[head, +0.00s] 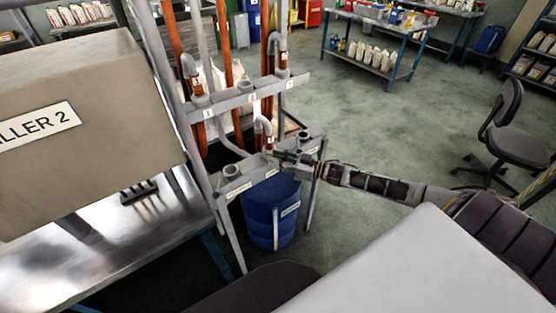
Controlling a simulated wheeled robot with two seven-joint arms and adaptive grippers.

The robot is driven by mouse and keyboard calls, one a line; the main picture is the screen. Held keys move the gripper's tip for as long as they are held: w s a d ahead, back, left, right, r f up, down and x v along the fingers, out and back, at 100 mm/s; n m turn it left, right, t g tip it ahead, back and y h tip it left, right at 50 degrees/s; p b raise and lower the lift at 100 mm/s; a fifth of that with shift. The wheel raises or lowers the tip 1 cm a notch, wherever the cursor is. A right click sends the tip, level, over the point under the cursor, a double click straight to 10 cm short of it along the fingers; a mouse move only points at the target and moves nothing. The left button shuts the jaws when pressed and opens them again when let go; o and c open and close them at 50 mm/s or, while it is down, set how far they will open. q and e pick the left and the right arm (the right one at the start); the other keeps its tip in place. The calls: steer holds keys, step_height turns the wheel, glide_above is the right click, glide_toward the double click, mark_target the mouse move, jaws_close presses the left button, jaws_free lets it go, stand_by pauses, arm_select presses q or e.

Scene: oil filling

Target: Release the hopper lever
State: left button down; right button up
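A grey metal stand (238,99) with numbered labels carries orange pipes (235,70) with grey curved ends. Its lower shelf (245,181) has several round grey openings and small white labels. My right arm reaches in from the right. My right gripper (287,157) is at the right part of the lower shelf, among the fittings below a curved pipe end (263,126). The gripper is small and dark here, and its fingers blend with the fittings. I cannot make out the hopper lever or whether the gripper touches it. My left gripper is not in view.
A blue drum (270,213) stands under the shelf. A large beige box (80,130) marked "ILLER 2" sits over a shiny metal table (140,235) at left. An office chair (505,130) stands at right. The floor behind my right arm is open.

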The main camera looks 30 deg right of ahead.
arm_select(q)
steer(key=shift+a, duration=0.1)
arm_select(e)
jaws_close()
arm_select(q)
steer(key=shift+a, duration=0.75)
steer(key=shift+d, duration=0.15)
